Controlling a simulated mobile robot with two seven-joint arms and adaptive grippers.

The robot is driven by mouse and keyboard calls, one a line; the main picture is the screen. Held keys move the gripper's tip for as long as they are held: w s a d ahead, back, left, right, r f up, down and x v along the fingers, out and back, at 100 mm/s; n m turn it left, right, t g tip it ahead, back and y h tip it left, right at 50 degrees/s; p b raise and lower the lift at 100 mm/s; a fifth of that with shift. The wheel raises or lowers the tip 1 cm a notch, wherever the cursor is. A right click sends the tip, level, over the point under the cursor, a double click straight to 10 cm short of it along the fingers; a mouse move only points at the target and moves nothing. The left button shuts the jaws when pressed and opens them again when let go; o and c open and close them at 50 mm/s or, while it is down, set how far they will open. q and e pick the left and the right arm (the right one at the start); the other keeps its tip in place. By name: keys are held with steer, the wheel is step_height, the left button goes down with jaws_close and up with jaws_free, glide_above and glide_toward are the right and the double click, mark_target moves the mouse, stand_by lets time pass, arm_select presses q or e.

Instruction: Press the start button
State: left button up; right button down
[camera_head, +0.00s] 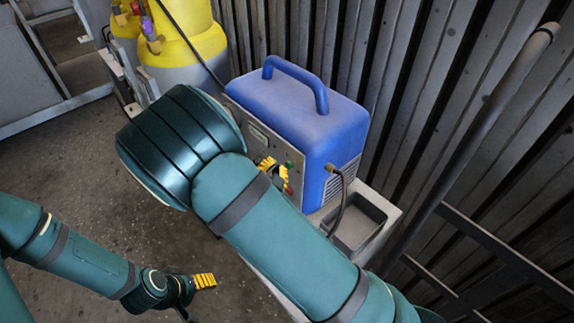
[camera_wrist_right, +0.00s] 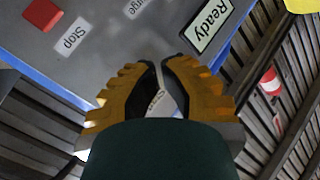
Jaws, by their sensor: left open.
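The blue machine (camera_head: 310,120) stands at centre right in the head view, its control panel (camera_head: 243,125) facing left. A small green round part (camera_head: 289,164) shows on the panel beside my right gripper (camera_head: 269,166). In the right wrist view my right gripper (camera_wrist_right: 160,66) is at the panel, its yellow fingertips drawn together with nothing visible held. A white label shows partly between the fingers. No start button shows there; the fingers may hide it. The red Stop button (camera_wrist_right: 43,14) is at upper left. My left gripper (camera_head: 200,282) is open, low over the floor, away from the machine.
A "Ready" display (camera_wrist_right: 209,24) is on the panel. A hose runs from the machine to a grey tray (camera_head: 358,228) at its right. Yellow-topped cylinders (camera_head: 180,40) stand behind left. A corrugated wall backs the machine. The floor at left is clear.

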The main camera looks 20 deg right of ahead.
stand_by(0.6)
steer(key=shift+w+d+b, duration=0.15)
steer(key=shift+d+b, duration=0.15)
steer(key=shift+d, duration=0.1)
stand_by(0.3)
steer(key=shift+s+a, duration=0.2)
steer(key=shift+a, duration=0.2)
stand_by(0.3)
steer(key=s+a, duration=0.2)
steer(key=a, duration=0.3)
steer(key=shift+a+b, duration=0.35)
